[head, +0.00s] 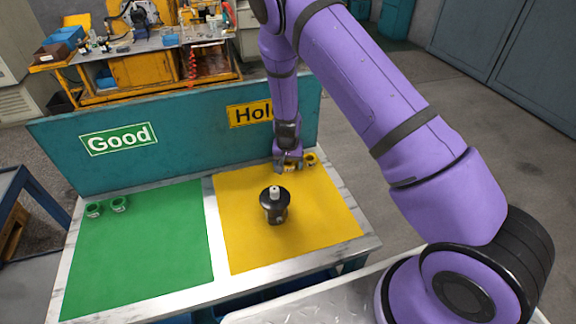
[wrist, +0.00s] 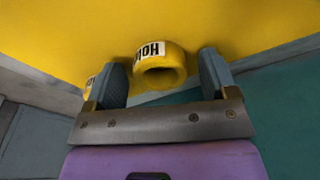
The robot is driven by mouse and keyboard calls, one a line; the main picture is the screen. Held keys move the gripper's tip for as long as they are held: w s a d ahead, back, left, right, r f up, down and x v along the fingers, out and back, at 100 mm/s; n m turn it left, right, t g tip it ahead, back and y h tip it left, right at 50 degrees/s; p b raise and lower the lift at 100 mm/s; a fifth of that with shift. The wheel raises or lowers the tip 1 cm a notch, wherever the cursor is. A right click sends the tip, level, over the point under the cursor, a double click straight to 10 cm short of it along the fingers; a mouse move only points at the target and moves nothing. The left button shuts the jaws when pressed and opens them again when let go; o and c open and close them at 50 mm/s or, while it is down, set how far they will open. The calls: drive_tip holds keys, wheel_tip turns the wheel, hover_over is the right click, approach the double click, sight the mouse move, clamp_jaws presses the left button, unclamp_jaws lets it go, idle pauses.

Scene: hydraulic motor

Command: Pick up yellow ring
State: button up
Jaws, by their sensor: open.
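A yellow ring (wrist: 160,72) with a "Hold" label sits on the yellow mat between the two fingers of my gripper (wrist: 164,84) in the wrist view. The fingers are apart, with a gap showing on the ring's right side. A second yellow ring (wrist: 92,84) is partly hidden beyond the left finger. In the head view my gripper (head: 289,166) is low at the back of the yellow mat (head: 325,215). One yellow ring (head: 310,159) shows just right of it, and the other is mostly hidden by the fingers.
A dark motor part (head: 274,206) stands mid-mat. Two green rings (head: 107,207) sit at the back left of the green mat (head: 145,250). A teal back panel (head: 190,150) with "Good" and "Hold" signs rises close behind my gripper. The green mat's front is clear.

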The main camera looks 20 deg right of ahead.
drive_tip(key=c, duration=1)
drive_tip(key=shift+r, duration=0.1)
